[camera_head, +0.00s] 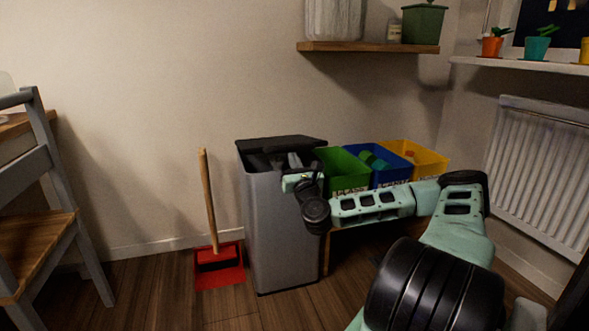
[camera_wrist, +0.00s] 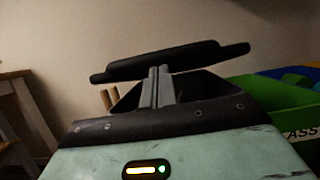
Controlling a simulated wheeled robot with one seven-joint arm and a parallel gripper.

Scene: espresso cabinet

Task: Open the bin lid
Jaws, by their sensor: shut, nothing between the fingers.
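The bin (camera_head: 282,235) is a tall grey box on the floor by the wall. Its black lid (camera_head: 278,142) is raised at the near side, leaving a dark gap above the rim. In the wrist view the lid (camera_wrist: 175,62) is a dark slab over the dark bin opening (camera_wrist: 205,84). My gripper (camera_head: 292,160) is at the gap, at the top of the bin. Its shut, empty fingers (camera_wrist: 161,72) point in under the lid's edge. Their tips are at or just below the lid; I cannot tell whether they touch it.
Green (camera_head: 343,172), blue (camera_head: 372,162) and yellow (camera_head: 418,158) crates stand on a low stand right of the bin. A red dustpan (camera_head: 219,273) with a wooden handle is on the floor to the left. A chair (camera_head: 45,200) is at far left; a shelf (camera_head: 370,48) hangs above.

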